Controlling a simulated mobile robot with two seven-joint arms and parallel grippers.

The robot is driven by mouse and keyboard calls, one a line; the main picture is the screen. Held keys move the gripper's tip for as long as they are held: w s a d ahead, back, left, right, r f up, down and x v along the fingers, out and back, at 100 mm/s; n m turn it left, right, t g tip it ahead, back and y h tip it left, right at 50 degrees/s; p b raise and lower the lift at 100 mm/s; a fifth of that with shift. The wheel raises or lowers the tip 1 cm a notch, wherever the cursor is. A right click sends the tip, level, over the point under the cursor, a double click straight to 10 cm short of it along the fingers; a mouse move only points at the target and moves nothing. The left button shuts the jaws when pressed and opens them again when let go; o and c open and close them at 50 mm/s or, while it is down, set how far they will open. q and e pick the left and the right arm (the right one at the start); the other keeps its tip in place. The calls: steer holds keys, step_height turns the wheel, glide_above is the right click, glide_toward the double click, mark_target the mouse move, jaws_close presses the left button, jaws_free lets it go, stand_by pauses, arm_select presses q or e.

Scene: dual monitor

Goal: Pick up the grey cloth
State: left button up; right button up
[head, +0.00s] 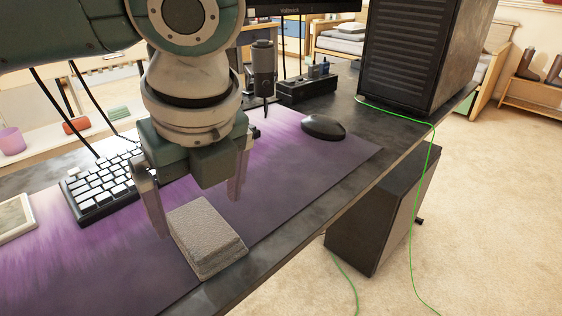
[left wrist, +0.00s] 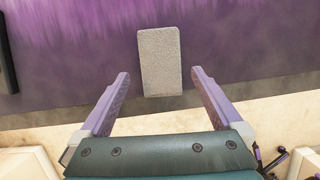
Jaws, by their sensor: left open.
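The grey cloth (head: 206,238) is a folded, block-like pad. It lies on the purple desk mat (head: 300,168) near the desk's front edge. In the left wrist view the cloth (left wrist: 160,62) stands upright in the picture, ahead of the fingertips and between their lines. My left gripper (head: 198,208) is open and empty above the cloth, pointing down, with one finger to each side. In the left wrist view my left gripper (left wrist: 160,75) shows both fingers wide apart, not touching the cloth. My right gripper is in neither view.
A keyboard (head: 103,188) lies left of my gripper and a black mouse (head: 324,127) to the right on the mat. A microphone (head: 264,70) and a computer tower (head: 412,50) stand farther back. A green cable (head: 424,190) hangs over the desk edge.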

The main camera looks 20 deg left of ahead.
mark_target(202, 227)
arm_select(q)
steer(key=b+x, duration=0.1)
steer(key=x, duration=0.3)
steer(key=shift+s+f+b, duration=0.1)
steer(key=shift+f+b, duration=0.15)
steer(key=shift+b, duration=0.05)
steer(key=shift+r, duration=0.1)
steer(key=c, duration=1.1)
step_height(202, 227, up, 20)
steer(key=p, duration=0.8)
